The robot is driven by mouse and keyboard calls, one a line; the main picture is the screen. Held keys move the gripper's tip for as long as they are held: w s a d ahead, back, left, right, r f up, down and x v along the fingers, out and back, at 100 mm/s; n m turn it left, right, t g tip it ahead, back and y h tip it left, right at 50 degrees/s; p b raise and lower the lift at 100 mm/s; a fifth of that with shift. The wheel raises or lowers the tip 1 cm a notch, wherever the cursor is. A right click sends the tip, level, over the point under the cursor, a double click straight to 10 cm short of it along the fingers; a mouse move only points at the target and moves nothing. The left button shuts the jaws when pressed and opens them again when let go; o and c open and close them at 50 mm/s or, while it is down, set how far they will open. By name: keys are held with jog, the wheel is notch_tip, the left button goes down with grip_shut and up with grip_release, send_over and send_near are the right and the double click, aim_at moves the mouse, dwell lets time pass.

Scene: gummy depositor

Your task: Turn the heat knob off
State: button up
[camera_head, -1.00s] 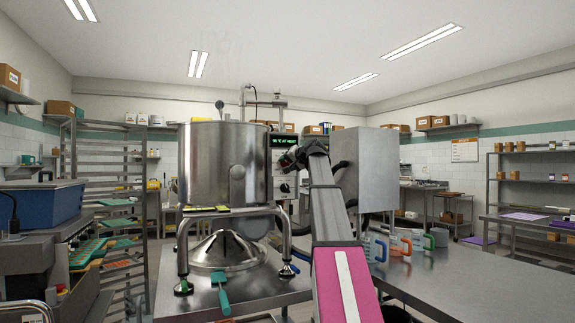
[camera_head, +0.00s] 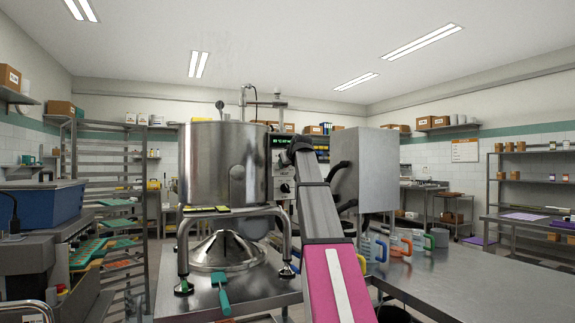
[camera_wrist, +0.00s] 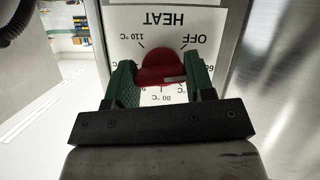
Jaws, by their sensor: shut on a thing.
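The red heat knob (camera_wrist: 160,68) sits on a white dial plate (camera_wrist: 207,20) in the wrist view. The plate's print appears upside down, with HEAT at the top, OFF at upper right, 110 °C at upper left and 80 °C below. My gripper (camera_wrist: 160,82) has its green fingers on both sides of the knob and is shut on it. A pale mark on the knob lies at its right side, below OFF in the picture. In the head view my arm reaches the control box (camera_head: 283,170) beside the steel kettle (camera_head: 212,165); the arm hides the red knob there.
A black knob (camera_head: 285,188) and a green display (camera_head: 281,141) are on the control box. A grey cabinet (camera_head: 364,170) stands right of my arm. Jugs (camera_head: 401,242) stand on the steel table (camera_head: 450,275). A teal spatula (camera_head: 222,293) lies below the kettle.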

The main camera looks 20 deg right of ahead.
jog(key=n+t+h, duration=0.1)
jog(key=n+h, duration=0.2)
jog(key=n, duration=0.1)
jog(key=shift+f+n, duration=0.1)
jog(key=shift+n, duration=0.2)
dwell(0.6)
jog(key=o, duration=0.9)
jog(key=v, duration=1.1)
